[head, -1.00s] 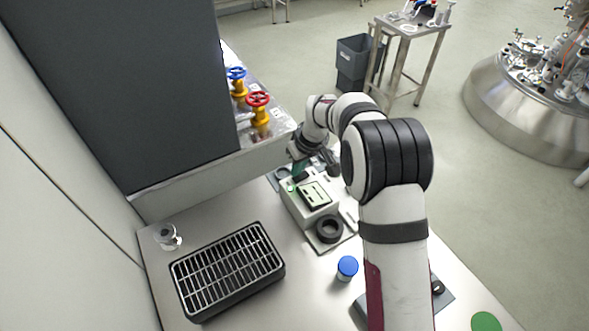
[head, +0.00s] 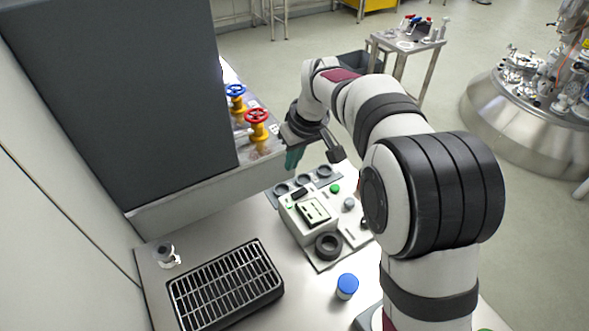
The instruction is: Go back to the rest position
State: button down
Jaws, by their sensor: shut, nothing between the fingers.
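My gripper (head: 293,158) is at the end of my arm in the head view, above the back of the bench near the grey holder with round wells (head: 307,180). Its teal fingers point down and are shut, with nothing seen between them. It hangs clear of the device with a small display (head: 313,211), which stands in front of it. My arm reaches in from the lower right and hides part of the bench on the right.
A blue-capped jar (head: 347,286) stands on the bench front. A black rack with a metal grid (head: 225,287) lies at left, with a small clear vessel (head: 166,254) behind it. Red (head: 257,117) and blue (head: 235,90) valve handles rise beside the dark grey cabinet (head: 115,90).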

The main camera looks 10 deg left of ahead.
jog(key=shift+s+r, duration=0.3)
jog(key=shift+r, duration=0.35)
jog(key=s+d+r+m, duration=0.4)
jog(key=s+d+m, duration=0.1)
jog(key=s+d, duration=0.45)
jog(key=s+d+f+m, duration=0.1)
jog(key=s+d+m, duration=0.2)
jog(key=s, duration=0.4)
jog(key=s+d+f+m+g, duration=0.1)
jog(key=s+d+f+m, duration=0.1)
jog(key=s, duration=0.5)
jog(key=s+d+f+m+g+h, duration=0.1)
jog(key=s+d+m, duration=0.3)
jog(key=s, duration=0.4)
jog(key=shift+d+f+m, duration=0.3)
jog(key=shift+d+f, duration=0.05)
jog(key=shift+d, duration=0.1)
jog(key=shift+w, duration=0.1)
